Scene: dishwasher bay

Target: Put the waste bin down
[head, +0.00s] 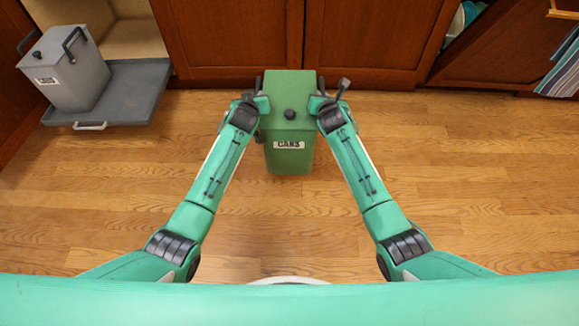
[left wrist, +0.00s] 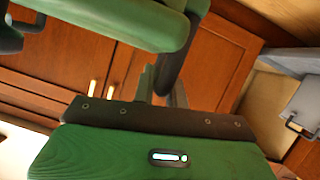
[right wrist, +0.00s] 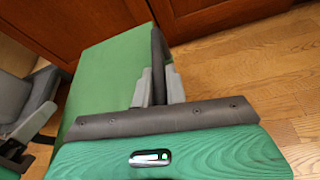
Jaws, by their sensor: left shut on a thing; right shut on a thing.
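The green waste bin (head: 290,155) has a lid with a dark knob and a label that seems to read "CANS". It is in the middle of the head view, between my two grippers. My left gripper (head: 260,88) is shut on the bin's left dark handle, and my right gripper (head: 322,90) is shut on its right handle. The right wrist view shows the jaws (right wrist: 160,85) around the dark handle beside the green bin (right wrist: 105,75). In the left wrist view the jaws (left wrist: 165,90) close around a dark bar. I cannot tell whether the bin's base touches the floor.
A grey bin (head: 65,75) stands on a grey pull-out tray (head: 135,95) at the left. Brown cabinet doors (head: 230,35) close off the back, just behind the green bin. An open slanted door with a striped towel (head: 565,70) is at the right. The wooden floor (head: 450,170) is clear.

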